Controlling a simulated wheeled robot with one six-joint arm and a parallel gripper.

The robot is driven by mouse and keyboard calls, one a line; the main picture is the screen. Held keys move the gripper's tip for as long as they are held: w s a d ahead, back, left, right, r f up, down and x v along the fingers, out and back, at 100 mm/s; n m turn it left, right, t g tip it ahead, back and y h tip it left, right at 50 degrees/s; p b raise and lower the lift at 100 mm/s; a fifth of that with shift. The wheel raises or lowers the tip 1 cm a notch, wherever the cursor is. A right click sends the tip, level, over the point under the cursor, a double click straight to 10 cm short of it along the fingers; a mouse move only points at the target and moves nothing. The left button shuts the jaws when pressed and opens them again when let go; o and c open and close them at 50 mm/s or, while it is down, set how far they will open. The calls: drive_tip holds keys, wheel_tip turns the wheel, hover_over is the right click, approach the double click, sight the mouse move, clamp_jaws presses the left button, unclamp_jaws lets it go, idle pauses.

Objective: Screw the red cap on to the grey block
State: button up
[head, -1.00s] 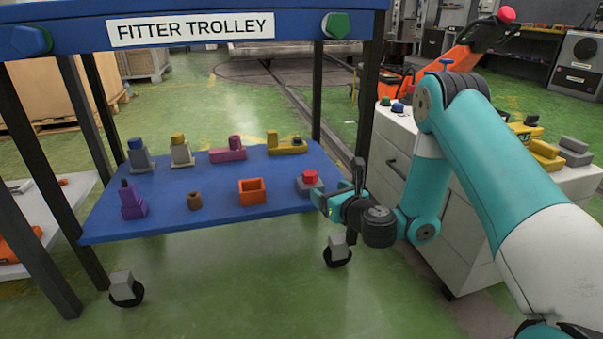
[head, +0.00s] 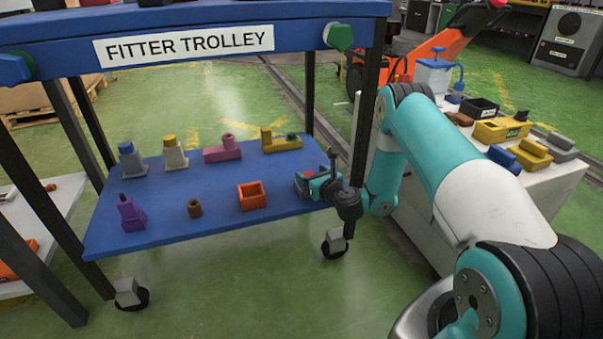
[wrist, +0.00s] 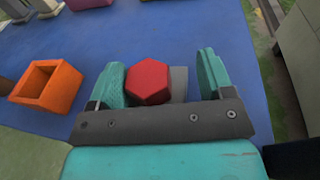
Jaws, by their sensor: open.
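The red cap (wrist: 148,82) is six-sided and lies between my gripper's fingers in the wrist view, closer to the left finger. The grey block (wrist: 179,84) shows behind and to the right of the cap, mostly hidden by it; I cannot tell how far the cap is seated on it. My gripper (wrist: 160,76) is open, with one teal finger on each side of the cap and a wider gap on the right. In the head view, my gripper (head: 318,186) is at the right end of the blue shelf, around the red cap (head: 309,175).
The blue shelf (head: 165,230) carries an orange open box (head: 252,196), a brown ring (head: 194,209), a purple block (head: 131,212), a yellow piece (head: 280,142) and several capped blocks. A black trolley post (head: 365,120) stands close to my gripper. A white cabinet (head: 540,190) is at right.

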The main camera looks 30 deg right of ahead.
sight(308, 175)
drive_tip(key=shift+w+a, duration=0.15)
drive_tip(key=shift+a, duration=0.35)
drive_tip(key=shift+c, duration=0.5)
drive_tip(key=shift+a, duration=0.15)
drive_tip(key=c, duration=0.9)
drive_tip(key=o, duration=1)
drive_tip(key=shift+o, duration=0.2)
drive_tip(key=shift+w, duration=0.1)
drive_tip(key=shift+r, duration=0.15)
wheel_tip(308, 175, up, 4)
drive_tip(key=p, duration=0.4)
